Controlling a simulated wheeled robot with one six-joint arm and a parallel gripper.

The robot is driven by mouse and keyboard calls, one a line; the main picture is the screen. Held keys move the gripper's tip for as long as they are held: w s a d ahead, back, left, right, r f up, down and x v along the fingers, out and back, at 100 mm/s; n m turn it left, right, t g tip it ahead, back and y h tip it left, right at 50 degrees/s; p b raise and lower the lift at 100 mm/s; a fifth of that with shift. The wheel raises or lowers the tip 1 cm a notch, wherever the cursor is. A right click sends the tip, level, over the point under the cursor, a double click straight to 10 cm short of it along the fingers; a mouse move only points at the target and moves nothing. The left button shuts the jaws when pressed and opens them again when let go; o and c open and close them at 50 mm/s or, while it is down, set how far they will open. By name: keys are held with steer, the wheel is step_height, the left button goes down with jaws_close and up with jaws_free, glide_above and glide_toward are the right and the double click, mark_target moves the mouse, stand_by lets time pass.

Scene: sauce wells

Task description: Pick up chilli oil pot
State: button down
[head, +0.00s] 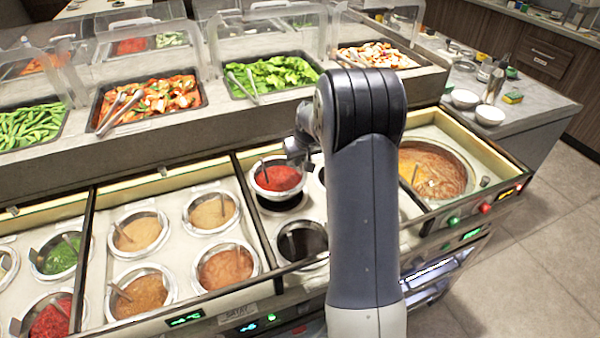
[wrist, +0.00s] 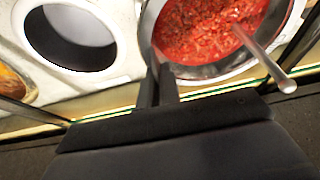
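The chilli oil pot (head: 278,179) is a round steel pot of red chilli with a spoon in it. In the head view it sits raised, with a dark round opening (head: 283,203) showing below it. In the wrist view the pot (wrist: 205,30) fills the top right, its spoon handle leaning right. My gripper (head: 298,152) is at the pot's far right rim. In the wrist view its fingers (wrist: 157,82) are close together at the rim and look shut on it. Part of the pot's outer wall is hidden.
An empty dark well (wrist: 72,35) lies beside the pot. A dark sauce pot (head: 302,242) stands in front, and tan sauce pots (head: 212,212) stand left. A large soup pot (head: 435,170) is right of my arm. Food trays (head: 150,102) and clear guards line the back.

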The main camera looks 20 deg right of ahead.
step_height(320, 180, up, 11)
stand_by(0.4)
steer(key=shift+r, duration=0.25)
step_height(320, 180, up, 2)
steer(key=shift+w+r+p, duration=0.1)
steer(key=shift+p, duration=0.9)
steer(key=shift+d, duration=0.15)
